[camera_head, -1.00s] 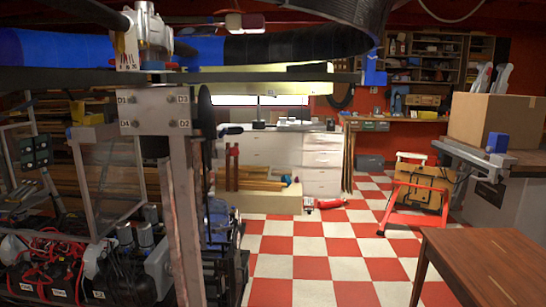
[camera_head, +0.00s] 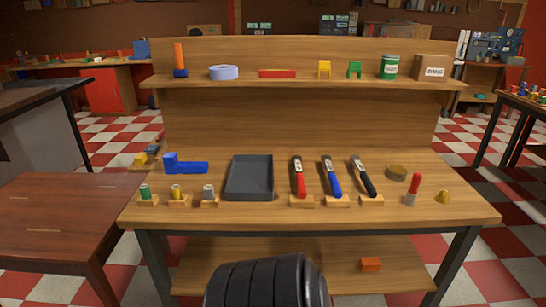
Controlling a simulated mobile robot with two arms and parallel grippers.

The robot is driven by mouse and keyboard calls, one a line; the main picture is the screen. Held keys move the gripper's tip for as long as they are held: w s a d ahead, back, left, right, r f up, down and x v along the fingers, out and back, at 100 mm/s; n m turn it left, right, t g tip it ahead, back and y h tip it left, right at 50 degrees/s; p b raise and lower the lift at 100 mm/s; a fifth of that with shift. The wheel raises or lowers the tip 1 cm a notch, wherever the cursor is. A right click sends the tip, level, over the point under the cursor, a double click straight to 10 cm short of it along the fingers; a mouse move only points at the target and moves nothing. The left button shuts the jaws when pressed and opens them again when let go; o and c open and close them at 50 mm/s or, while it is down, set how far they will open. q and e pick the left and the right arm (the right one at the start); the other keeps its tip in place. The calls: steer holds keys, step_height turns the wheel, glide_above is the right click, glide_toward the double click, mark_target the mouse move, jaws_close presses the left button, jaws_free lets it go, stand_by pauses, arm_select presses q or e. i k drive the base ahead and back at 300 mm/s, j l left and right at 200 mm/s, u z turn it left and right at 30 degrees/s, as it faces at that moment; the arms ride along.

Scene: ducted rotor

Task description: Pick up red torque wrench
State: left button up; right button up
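A red-handled tool (camera_head: 300,180), which looks like the red torque wrench, rests tilted on a small wooden block on the workbench, right of the dark tray. A blue-handled tool (camera_head: 332,180) and a black-handled tool (camera_head: 363,180) of similar shape rest on like blocks to its right. Neither of my grippers is in view. A ribbed black part at the bottom centre looks like part of my own arm.
The workbench (camera_head: 450,210) also holds a dark tray (camera_head: 249,178), a blue block piece (camera_head: 185,165), small cylinders on blocks, and a red-handled item (camera_head: 412,190). A shelf (camera_head: 300,84) with several items runs behind. A brown table (camera_head: 55,215) stands at left.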

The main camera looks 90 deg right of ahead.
mark_target(296, 159)
steer(key=z, duration=3)
steer(key=j+z, duration=0.15)
steer(key=z, duration=0.35)
steer(key=j+z, duration=0.15)
steer(key=z, duration=0.3)
steer(key=j+z, duration=0.2)
steer(key=z, duration=0.3)
steer(key=i+j, duration=0.05)
